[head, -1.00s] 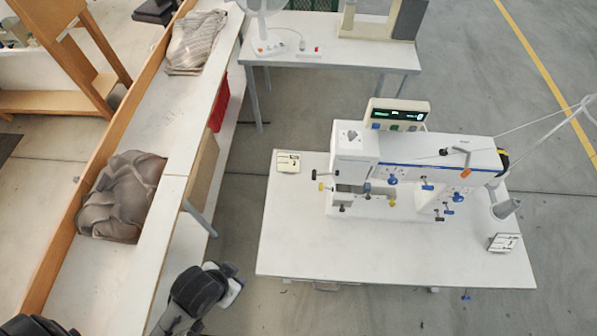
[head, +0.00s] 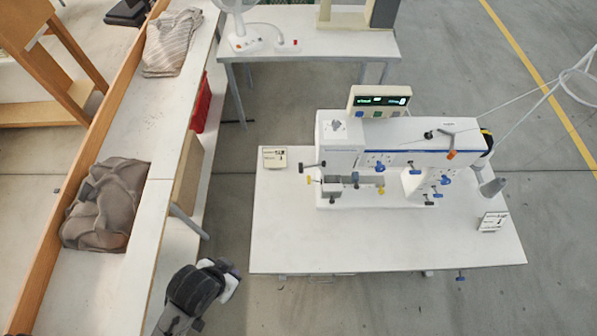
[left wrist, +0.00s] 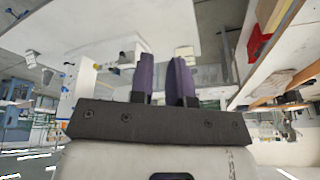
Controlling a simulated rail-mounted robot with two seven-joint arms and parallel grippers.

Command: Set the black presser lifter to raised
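The white eyelet machine (head: 350,150) stands on a white table in the head view. Several small knobs and levers, black, blue and yellow, sit on its front. A black-ended lever (head: 303,166) sticks out at its left end; I cannot tell for sure whether this is the presser lifter. My left gripper (head: 231,284) is low in the head view, left of the table's front corner and well apart from the machine; its fingers are unclear there. In the left wrist view its two purple fingers (left wrist: 161,80) stand apart with nothing between them. My right gripper is not in view.
The white table (head: 400,245) has clear room in front of the machine. Small cards (head: 274,157) and (head: 492,222) sit at its left and right. A long bench (head: 150,205) with brown cloth (head: 105,205) runs along the left. A display box (head: 379,101) rises behind the machine.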

